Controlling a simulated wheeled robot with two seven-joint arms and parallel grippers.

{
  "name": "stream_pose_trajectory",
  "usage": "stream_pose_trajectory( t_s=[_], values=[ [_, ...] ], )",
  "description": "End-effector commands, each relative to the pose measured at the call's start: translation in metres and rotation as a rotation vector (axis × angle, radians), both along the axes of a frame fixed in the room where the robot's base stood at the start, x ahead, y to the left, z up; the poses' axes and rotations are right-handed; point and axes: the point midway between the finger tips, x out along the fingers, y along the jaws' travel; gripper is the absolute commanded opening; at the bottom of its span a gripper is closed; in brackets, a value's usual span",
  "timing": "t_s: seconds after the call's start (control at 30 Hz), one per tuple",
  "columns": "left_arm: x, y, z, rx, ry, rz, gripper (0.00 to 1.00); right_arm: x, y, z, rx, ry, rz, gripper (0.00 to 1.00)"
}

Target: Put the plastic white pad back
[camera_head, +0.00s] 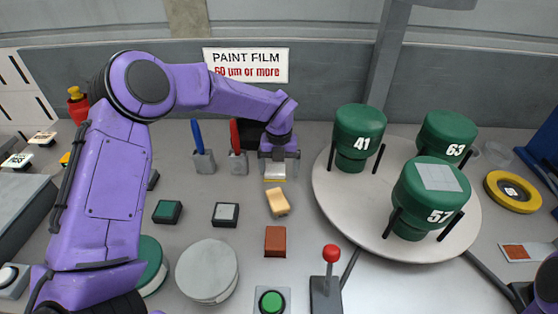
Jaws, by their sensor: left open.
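My left gripper (278,172) points down at the back middle of the table, its two fingers apart. A small pale block with a yellow lower edge (275,179) shows at and just below the fingertips; I cannot tell whether they touch it. A small pad with a whitish top on a black base (226,214) lies on the table left of the gripper and nearer to me. A pale grey square (440,177) lies on top of the green cylinder marked 57 (431,209). I cannot tell for sure which is the plastic white pad. My right gripper is not in view.
A round turntable (335,225) at right carries green cylinders. A tan sponge-like block (277,202) and a red-brown block (275,241) lie in front of the gripper. Blue-handled (204,160) and red-handled tools stand left. A red-knobbed lever (331,254) stands in front.

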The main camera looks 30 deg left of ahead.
Motion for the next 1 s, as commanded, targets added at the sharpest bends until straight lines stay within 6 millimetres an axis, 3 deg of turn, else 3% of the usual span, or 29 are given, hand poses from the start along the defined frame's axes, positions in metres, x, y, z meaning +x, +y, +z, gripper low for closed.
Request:
stream_pose_trajectory(
  t_s=[0.5,0.67,1.0],
  values=[
    [0.001,0.0,0.111,0.0,-0.004,0.0,0.91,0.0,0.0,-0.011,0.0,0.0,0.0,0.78],
    [0.001,0.0,0.122,0.0,-0.002,0.0,0.91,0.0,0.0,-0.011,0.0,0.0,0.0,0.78],
    [0.001,0.0,0.123,0.0,-0.001,0.0,0.91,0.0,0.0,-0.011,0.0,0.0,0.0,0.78]
  ],
)
